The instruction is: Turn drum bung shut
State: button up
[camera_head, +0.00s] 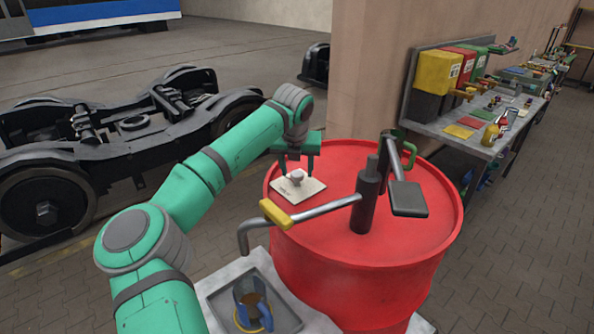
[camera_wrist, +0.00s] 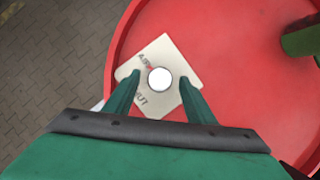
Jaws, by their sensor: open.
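A red drum (camera_head: 350,265) stands in front of me. On the left of its lid a cream square label (camera_head: 305,190) lies around a pale round bung (camera_head: 296,177). In the wrist view the bung (camera_wrist: 160,79) shows as a white disc on the label (camera_wrist: 165,50), which bears partly hidden lettering. My green gripper (camera_head: 308,181) is over the label with its fingers pointing down. In the wrist view its two fingers (camera_wrist: 160,88) are apart, one on each side of the bung, and nothing is held. I cannot tell whether the fingers touch the label.
A dark pump (camera_head: 367,205) with a bent spout and a yellow-gripped handle (camera_head: 275,213) stands on the lid, right of my gripper. A grey tray (camera_head: 285,315) with a blue jug (camera_head: 252,302) is below left. A workbench (camera_head: 475,140) stands at right.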

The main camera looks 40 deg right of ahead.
jog(key=shift+w+f, duration=0.1)
jog(key=shift+f, duration=0.25)
jog(key=shift+c, duration=0.3)
jog(key=c, duration=1)
jog(key=shift+o, duration=0.2)
